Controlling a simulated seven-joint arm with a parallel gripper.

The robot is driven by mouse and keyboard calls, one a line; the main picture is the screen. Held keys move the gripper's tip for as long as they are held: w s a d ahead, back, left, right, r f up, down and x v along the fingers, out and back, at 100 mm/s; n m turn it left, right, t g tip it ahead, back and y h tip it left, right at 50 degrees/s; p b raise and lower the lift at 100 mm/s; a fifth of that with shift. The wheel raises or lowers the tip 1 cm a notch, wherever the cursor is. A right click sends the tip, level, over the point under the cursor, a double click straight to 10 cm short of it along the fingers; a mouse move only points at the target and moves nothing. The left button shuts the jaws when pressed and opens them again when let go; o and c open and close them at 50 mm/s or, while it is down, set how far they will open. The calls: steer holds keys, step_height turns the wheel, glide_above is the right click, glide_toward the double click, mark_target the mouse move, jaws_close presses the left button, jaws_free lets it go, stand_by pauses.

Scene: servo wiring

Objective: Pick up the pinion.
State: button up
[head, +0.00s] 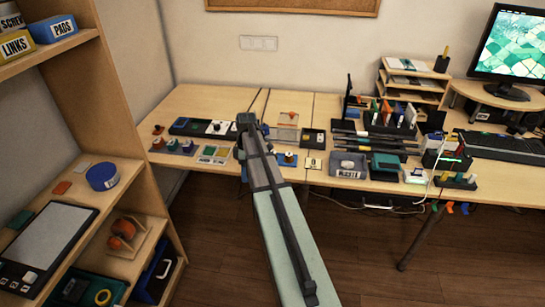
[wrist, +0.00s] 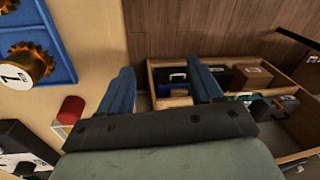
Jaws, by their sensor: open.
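My gripper (wrist: 163,85) is open, with its two blue fingers apart and nothing between them in the wrist view. A toothed orange-brown gear (wrist: 32,66) with a white label sits on a blue tray (wrist: 58,40) at the upper left of that view, left of my fingers. It may be the pinion, but I cannot tell for sure. A second orange toothed part (wrist: 8,5) is cut off at the top left corner. In the head view my gripper (head: 246,122) is over the front part of the table, and the arm hides what lies beneath it.
A red cylinder (wrist: 70,110) stands at the table edge, left of my fingers. Open wooden boxes (wrist: 225,62) with cases lie lower down, beyond the edge.

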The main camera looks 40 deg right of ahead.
mark_target(274, 151)
steer(key=w+d+r+n+t+h, duration=0.1)
steer(key=w+d+r+n+h, duration=0.2)
steer(key=d+r, duration=1.15)
steer(key=shift+n+y, duration=0.3)
steer(key=shift+y, duration=0.4)
steer(key=f, duration=0.5)
steer(key=d+f, duration=0.1)
steer(key=f, duration=0.4)
steer(key=w+f, duration=0.1)
steer(key=f, duration=0.4)
steer(key=shift+d, duration=0.25)
steer(key=shift+r, duration=0.1)
steer(key=shift+c, duration=0.2)
steer(key=c, duration=1.1)
